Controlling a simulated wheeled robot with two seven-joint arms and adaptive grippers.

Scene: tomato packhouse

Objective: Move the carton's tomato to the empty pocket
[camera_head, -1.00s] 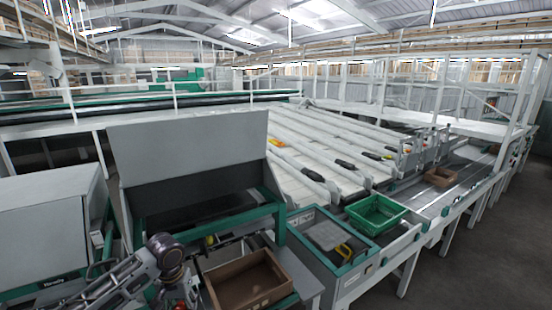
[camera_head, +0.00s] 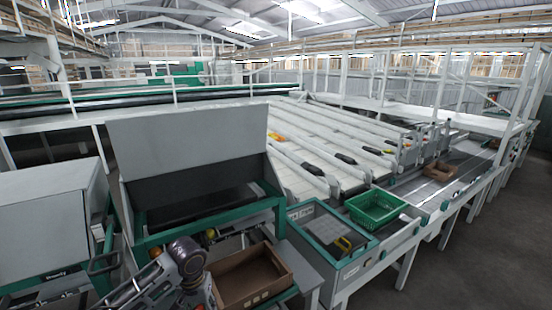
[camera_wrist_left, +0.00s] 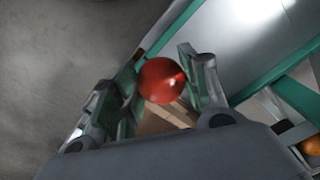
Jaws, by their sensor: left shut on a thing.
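A round red tomato (camera_wrist_left: 162,80) sits between the two fingers of my left gripper (camera_wrist_left: 163,72) in the left wrist view. The gripper is shut on it. In the head view my left arm comes in at the bottom, and its gripper is low beside the left side of the brown carton (camera_head: 283,268). The tomato is hidden there. Brown cardboard (camera_wrist_left: 155,123) shows behind the tomato in the wrist view. I cannot make out the empty pocket. My right gripper is not in view.
A machine with a raised grey panel (camera_head: 195,140) stands behind my arm. Right of the carton are a green-framed unit (camera_head: 325,232) and a green crate (camera_head: 375,222). A brown box (camera_head: 440,172) lies farther along. An orange fruit (camera_wrist_left: 311,146) shows at the wrist view's right edge.

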